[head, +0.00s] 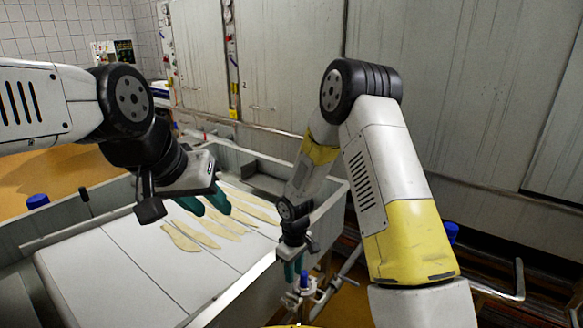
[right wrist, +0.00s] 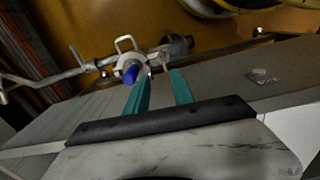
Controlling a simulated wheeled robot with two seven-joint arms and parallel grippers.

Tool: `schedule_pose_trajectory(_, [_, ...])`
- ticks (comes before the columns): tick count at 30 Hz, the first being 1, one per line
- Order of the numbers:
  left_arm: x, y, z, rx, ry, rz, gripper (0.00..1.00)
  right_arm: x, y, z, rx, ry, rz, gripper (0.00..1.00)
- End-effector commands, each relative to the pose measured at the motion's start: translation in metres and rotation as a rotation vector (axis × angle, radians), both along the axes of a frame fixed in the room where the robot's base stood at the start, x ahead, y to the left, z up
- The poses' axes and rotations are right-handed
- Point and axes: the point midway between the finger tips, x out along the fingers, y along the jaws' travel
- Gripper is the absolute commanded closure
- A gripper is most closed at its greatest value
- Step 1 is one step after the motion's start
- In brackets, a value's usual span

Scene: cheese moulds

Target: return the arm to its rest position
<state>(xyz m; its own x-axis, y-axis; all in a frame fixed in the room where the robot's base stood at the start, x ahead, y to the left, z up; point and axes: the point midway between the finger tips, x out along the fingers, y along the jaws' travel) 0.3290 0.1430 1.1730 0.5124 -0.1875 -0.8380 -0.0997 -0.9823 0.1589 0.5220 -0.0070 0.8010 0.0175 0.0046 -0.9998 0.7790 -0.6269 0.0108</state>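My left arm (head: 130,100) comes in from the left in the head view. Its gripper (head: 205,204) hangs over the white table, with green fingers apart and nothing visible between them. My right arm (head: 385,170) bends up and then down on the right side. Its gripper (head: 294,270) points down beside the table's right edge. In the right wrist view the green fingers of the right gripper (right wrist: 160,85) are apart with nothing held. A metal pipe fitting with a blue cap (right wrist: 131,73) shows beyond the fingertips.
The white table (head: 100,265) has raised walls and carries several flat pale-yellow pieces (head: 182,238). Its near left part is bare. The blue-capped valve (head: 304,281) is close to my right gripper. Grey wall panels (head: 290,60) stand behind. A blue object (head: 37,201) is at the left.

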Motion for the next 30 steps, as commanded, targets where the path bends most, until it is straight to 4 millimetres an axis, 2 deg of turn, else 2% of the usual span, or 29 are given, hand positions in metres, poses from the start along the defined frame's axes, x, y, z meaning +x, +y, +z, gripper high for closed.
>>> schedule_pose_trajectory(1, [0.000, 0.000, 0.000, 0.000, 0.000, 0.000, 0.64, 0.006, -0.006, 0.022, 0.007, -0.024, -0.029, 0.71])
schedule_pose_trajectory(4, [0.000, 0.000, 0.000, 0.000, 0.000, 0.000, 0.64, 0.010, -0.021, 0.070, 0.022, -0.068, -0.105, 0.71])
schedule_pose_trajectory(8, [0.000, 0.000, 0.000, 0.000, 0.000, 0.000, 0.64, 0.005, -0.044, 0.136, 0.051, -0.124, -0.218, 0.71])
schedule_pose_trajectory(12, [0.000, 0.000, 0.000, 0.000, 0.000, 0.000, 0.64, -0.012, -0.068, 0.200, 0.091, -0.181, -0.335, 0.71])
schedule_pose_trajectory(15, [0.000, 0.000, 0.000, 0.000, 0.000, 0.000, 0.64, -0.031, -0.084, 0.240, 0.125, -0.219, -0.415, 0.71])
schedule_pose_trajectory(18, [0.000, 0.000, 0.000, 0.000, 0.000, 0.000, 0.64, -0.054, -0.098, 0.275, 0.165, -0.255, -0.493, 0.71])
schedule_pose_trajectory(24, [0.000, 0.000, 0.000, 0.000, 0.000, 0.000, 0.64, -0.108, -0.120, 0.330, 0.257, -0.326, -0.638, 0.71])
schedule_pose_trajectory(30, [0.000, 0.000, 0.000, 0.000, 0.000, 0.000, 0.64, -0.161, -0.132, 0.361, 0.353, -0.380, -0.751, 0.71])
